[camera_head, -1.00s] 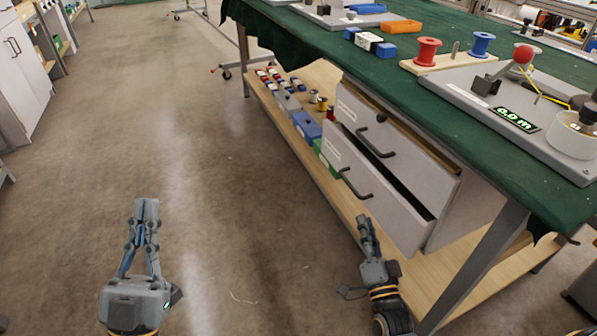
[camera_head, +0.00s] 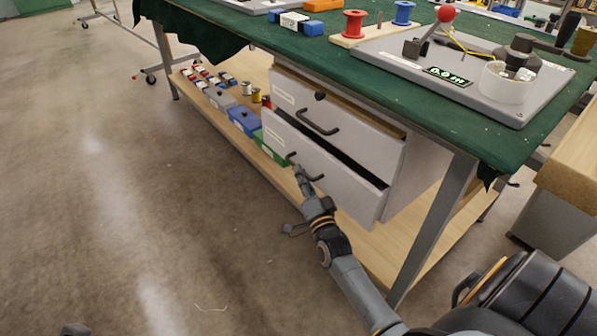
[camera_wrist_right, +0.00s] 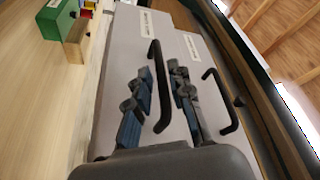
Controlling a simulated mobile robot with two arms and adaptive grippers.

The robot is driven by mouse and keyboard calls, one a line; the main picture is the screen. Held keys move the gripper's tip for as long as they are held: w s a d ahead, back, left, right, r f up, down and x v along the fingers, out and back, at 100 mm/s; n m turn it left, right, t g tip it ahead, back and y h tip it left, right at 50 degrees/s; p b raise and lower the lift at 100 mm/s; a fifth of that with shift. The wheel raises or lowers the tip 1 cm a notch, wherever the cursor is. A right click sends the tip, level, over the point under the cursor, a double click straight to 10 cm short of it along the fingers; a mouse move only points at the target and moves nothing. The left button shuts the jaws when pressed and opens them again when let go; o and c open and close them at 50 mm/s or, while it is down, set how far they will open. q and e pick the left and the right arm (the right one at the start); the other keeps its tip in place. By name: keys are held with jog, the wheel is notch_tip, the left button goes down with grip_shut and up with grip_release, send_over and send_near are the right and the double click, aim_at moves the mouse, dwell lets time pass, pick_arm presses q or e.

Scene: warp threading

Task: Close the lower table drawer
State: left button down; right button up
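The lower drawer (camera_head: 335,180) of the table's white cabinet is open, with a dark gap along its top edge. Its dark bar handle (camera_head: 307,172) is on its front. My right gripper (camera_head: 300,174) is at this handle. In the right wrist view, the lower handle (camera_wrist_right: 158,85) lies between the two spread fingers of my right gripper (camera_wrist_right: 162,95), apart from the right one; contact with the left one is unclear. Only a small tip of my left gripper (camera_head: 75,330) shows at the bottom left edge of the head view.
The upper drawer (camera_head: 350,138), with its own handle (camera_head: 318,124), sits above and less far out. The green-topped table (camera_head: 400,95) carries spools and a device. A table leg (camera_head: 435,225) stands right of the drawers. Boxes, including a blue one (camera_head: 243,121), line the wooden shelf. Floor at left is clear.

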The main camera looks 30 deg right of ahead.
aim_at(315, 170)
jog(key=shift+b+x, duration=0.3)
jog(key=shift+x, duration=1.15)
jog(key=shift+c, duration=0.5)
grip_shut()
jog(key=d, duration=0.4)
jog(key=shift+w, duration=0.2)
jog(key=shift+d, duration=0.15)
jog(key=shift+o, duration=0.5)
grip_release()
jog(key=shift+d, duration=0.1)
